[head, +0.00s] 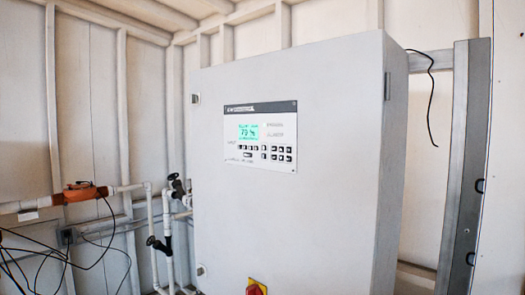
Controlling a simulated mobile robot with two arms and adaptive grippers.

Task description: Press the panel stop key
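The control panel (260,137) is a light plate with a dark header strip, set in the upper left of the front of a large grey cabinet (300,215). A lit green display (249,132) on it shows a number. Several small dark keys (276,153) sit below and to the right of the display. The key labels are too small to read, so I cannot tell which key is stop. Neither of my grippers is in view.
A red and yellow rotary switch (256,287) is at the cabinet's lower edge in view. White pipes with black valves (177,185) and an orange fitting (82,193) stand to the left, with loose black cables. A grey metal post (463,165) stands right of the cabinet. The space before the panel looks clear.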

